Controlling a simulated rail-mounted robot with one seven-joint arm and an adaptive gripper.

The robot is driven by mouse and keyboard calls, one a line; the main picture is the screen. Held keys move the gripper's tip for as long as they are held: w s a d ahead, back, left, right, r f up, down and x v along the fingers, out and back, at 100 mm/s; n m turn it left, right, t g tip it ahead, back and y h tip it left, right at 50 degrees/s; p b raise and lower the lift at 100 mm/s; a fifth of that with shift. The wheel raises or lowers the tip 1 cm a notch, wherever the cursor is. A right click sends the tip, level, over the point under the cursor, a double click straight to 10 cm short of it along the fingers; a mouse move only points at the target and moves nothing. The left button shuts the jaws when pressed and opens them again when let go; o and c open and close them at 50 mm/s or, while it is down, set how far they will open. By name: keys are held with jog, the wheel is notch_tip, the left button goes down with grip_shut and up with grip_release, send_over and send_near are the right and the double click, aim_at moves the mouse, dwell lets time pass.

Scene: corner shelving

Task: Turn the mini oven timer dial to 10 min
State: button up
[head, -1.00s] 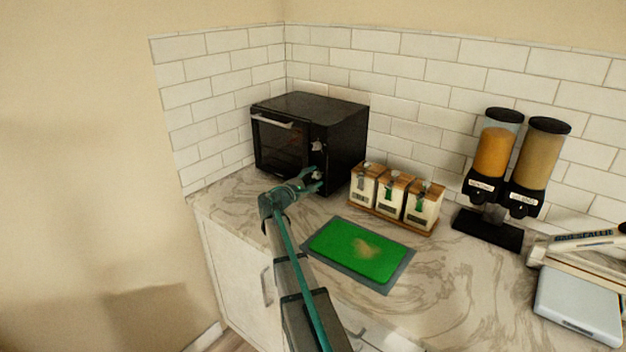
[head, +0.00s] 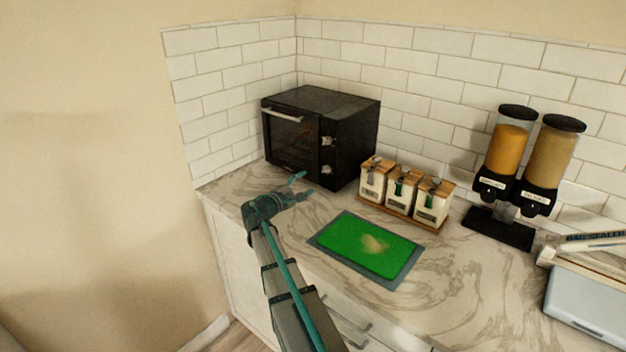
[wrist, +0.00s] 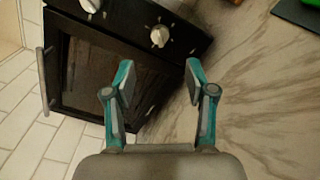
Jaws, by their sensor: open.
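The black mini oven (head: 350,135) stands in the counter corner, its glass door on the left and a control strip on the right. Two silver dials show, an upper dial (head: 328,141) and a lower dial (head: 326,169). Their markings are too small to read, so I cannot tell which is the timer. The wrist view shows the lower dial (wrist: 159,36) beyond my fingertips and another dial (wrist: 90,5) at the top edge. My gripper (head: 303,187) is open and empty, in front of the oven and apart from the dials; its spread fingers show in the wrist view (wrist: 158,72).
A wooden rack of canisters (head: 400,215) stands right of the oven. A green board (head: 350,238) lies on the counter in front. Two dispensers (head: 500,232) and a pale appliance (head: 590,305) are farther right. Bare marble surrounds my gripper.

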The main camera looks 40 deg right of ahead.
aim_at(323, 172)
jog(key=shift+v, duration=1)
jog(key=shift+f, duration=0.1)
jog(key=w+d, duration=0.1)
jog(key=d, duration=0.3)
jog(key=w+d+n, duration=0.1)
jog(key=d, duration=0.3)
jog(key=w+d+n+p, duration=0.1)
jog(key=d, duration=0.3)
jog(key=shift+w+f, duration=0.1)
jog(key=shift+w, duration=0.2)
grip_shut()
jog(key=shift+f, duration=0.1)
